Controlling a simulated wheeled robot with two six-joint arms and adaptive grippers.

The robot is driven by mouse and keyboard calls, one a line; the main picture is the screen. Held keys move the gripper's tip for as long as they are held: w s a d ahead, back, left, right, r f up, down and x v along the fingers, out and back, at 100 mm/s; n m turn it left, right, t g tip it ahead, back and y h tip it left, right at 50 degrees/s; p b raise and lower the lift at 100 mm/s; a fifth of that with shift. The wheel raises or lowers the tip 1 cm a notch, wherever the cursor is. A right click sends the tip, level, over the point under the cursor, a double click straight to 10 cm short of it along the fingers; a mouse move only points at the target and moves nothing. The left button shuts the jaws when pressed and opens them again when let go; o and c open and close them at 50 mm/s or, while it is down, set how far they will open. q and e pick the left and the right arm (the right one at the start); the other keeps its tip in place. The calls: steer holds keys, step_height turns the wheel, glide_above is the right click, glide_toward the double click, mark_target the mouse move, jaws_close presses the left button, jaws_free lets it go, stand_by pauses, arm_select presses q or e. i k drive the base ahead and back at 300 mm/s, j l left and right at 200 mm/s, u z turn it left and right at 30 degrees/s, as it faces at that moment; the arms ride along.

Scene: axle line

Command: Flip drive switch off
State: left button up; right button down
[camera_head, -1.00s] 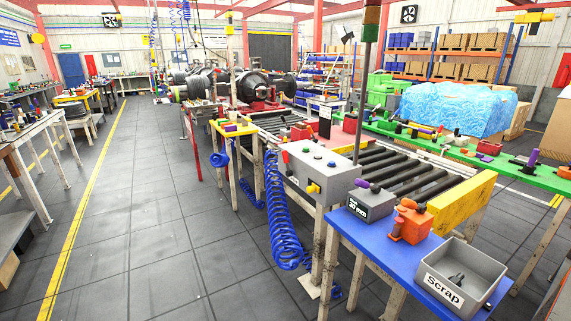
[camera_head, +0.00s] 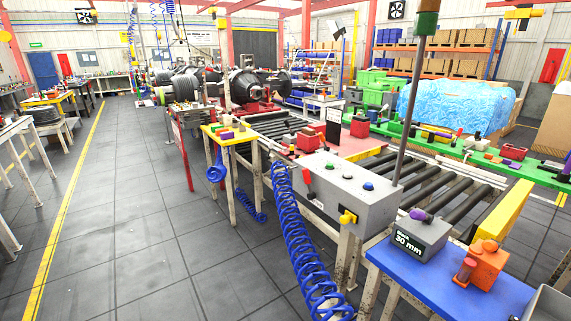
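A grey control box (camera_head: 371,211) stands at the near end of the roller conveyor (camera_head: 440,183). Neither of my grippers is in view.
A blue table (camera_head: 415,279) stands at the near right with a 30 mm block (camera_head: 420,235) and an orange device (camera_head: 487,262). A coiled blue hose (camera_head: 292,235) hangs left of the box. The grey floor (camera_head: 150,240) at the left is open.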

mark_target(312, 195)
steer(key=i+j, duration=0.45)
steer(key=i+j+z, duration=0.1)
steer(key=i+j, duration=0.3)
steer(key=i+j+z, duration=0.1)
steer(key=i+j, duration=0.3)
steer(key=j, duration=0.2)
steer(key=i+j, duration=0.4)
steer(key=j, duration=0.15)
